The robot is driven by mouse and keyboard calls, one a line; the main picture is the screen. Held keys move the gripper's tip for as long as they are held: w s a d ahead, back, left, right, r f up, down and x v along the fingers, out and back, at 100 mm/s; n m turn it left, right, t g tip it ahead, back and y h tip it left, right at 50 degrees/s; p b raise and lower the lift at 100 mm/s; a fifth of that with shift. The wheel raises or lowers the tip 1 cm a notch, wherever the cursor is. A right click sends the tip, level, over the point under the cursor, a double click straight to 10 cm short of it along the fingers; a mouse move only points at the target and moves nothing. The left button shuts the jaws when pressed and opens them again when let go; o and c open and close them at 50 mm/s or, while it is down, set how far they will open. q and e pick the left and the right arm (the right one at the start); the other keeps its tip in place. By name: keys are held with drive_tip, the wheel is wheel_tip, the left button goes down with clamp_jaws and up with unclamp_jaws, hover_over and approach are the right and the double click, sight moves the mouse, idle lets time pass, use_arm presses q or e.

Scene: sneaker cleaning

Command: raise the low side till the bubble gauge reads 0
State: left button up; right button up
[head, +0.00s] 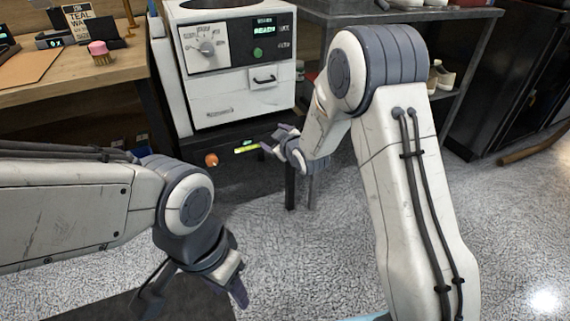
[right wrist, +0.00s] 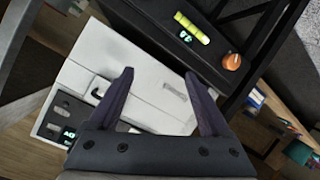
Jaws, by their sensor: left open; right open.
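The bubble gauge (head: 246,149) is a small yellow-green vial on the dark base below the white machine. It also shows in the right wrist view (right wrist: 192,28), beside a small lit readout (right wrist: 186,37) whose figures I cannot read surely. An orange knob (head: 211,159) sits on the same dark face to the left of the gauge; it also shows in the right wrist view (right wrist: 232,61). My right gripper (head: 275,142) is open and empty, in front of the base and close to the gauge in the picture. My left gripper (head: 196,293) is open and empty, low over the floor.
The white machine (head: 241,98) has a dial, a green READY display and a handled drawer. A wooden bench (head: 80,68) with a pink-topped brush (head: 99,52) stands at left. A dark metal shelf (head: 400,17) holding shoes stands at right. The speckled floor (head: 300,250) is open in front.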

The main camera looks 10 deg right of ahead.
drive_tip(key=w+d+f+t+b, duration=0.2)
drive_tip(key=d+f+b, duration=0.25)
drive_tip(key=f, duration=0.25)
drive_tip(key=w+d+f+t+b, duration=0.2)
drive_tip(key=d+f+b, duration=0.1)
drive_tip(key=f+b, duration=0.3)
use_arm(q)
wheel_tip(320, 180, down, 17)
drive_tip(key=b, duration=0.4)
use_arm(e)
drive_tip(key=f+x, duration=0.1)
drive_tip(key=x, duration=0.9)
drive_tip(key=shift+w+n, duration=0.4)
drive_tip(key=shift+d, duration=0.15)
clamp_jaws()
use_arm(q)
drive_tip(key=shift+r, duration=0.15)
